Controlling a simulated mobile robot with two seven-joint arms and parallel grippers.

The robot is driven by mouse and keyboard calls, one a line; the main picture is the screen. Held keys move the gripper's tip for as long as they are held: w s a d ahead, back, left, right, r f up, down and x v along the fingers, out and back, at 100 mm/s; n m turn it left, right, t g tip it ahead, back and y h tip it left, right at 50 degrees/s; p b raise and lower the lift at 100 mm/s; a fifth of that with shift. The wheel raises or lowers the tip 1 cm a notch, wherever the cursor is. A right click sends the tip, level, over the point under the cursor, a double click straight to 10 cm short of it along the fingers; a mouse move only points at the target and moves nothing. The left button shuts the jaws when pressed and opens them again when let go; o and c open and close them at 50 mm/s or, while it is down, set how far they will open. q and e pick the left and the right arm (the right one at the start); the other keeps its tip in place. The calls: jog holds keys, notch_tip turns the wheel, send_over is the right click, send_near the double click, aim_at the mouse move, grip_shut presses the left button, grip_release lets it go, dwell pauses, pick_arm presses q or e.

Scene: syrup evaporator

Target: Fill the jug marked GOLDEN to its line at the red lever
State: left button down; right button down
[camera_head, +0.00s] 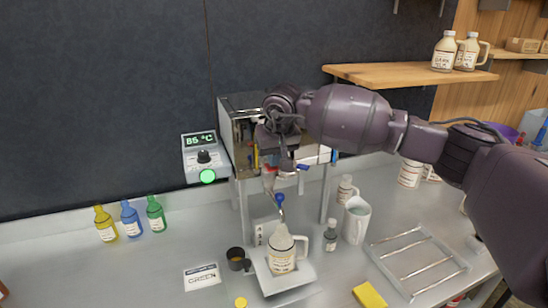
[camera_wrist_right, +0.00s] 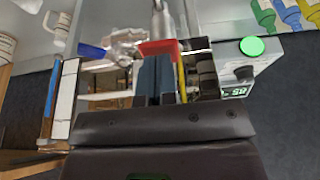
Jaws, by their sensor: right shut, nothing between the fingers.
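A cream jug (camera_head: 281,262) with a handle and a label stands upright on a white tray (camera_head: 262,274) under the evaporator's spout. Its label is too small to read surely, and its fill level cannot be told. My right gripper (camera_head: 287,166) is in front of the evaporator (camera_head: 237,108), above the jug. In the right wrist view its fingers (camera_wrist_right: 155,78) are shut and empty. The red lever (camera_wrist_right: 158,47) lies right at their tips; contact cannot be told. My left gripper is out of view.
A control box (camera_head: 206,157) reads 85 °C, with a lit green button. Several coloured bottles (camera_head: 130,219) stand at left. A card marked GREEN (camera_head: 202,277) and a dark cup (camera_head: 236,258) lie left of the jug. A white pitcher (camera_head: 356,220) and wire rack (camera_head: 418,262) are at right.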

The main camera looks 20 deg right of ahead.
jog(key=shift+s+f+t+b, duration=0.25)
jog(key=shift+f+t+b, duration=0.15)
jog(key=shift+f+t, duration=0.1)
jog(key=shift+s+f+t+b, duration=0.25)
jog(key=shift+f+t+b, duration=0.1)
jog(key=shift+f+t, duration=0.15)
jog(key=shift+f+b, duration=0.45)
jog(key=shift+f, duration=0.25)
jog(key=shift+r, duration=0.3)
dwell(6.0)
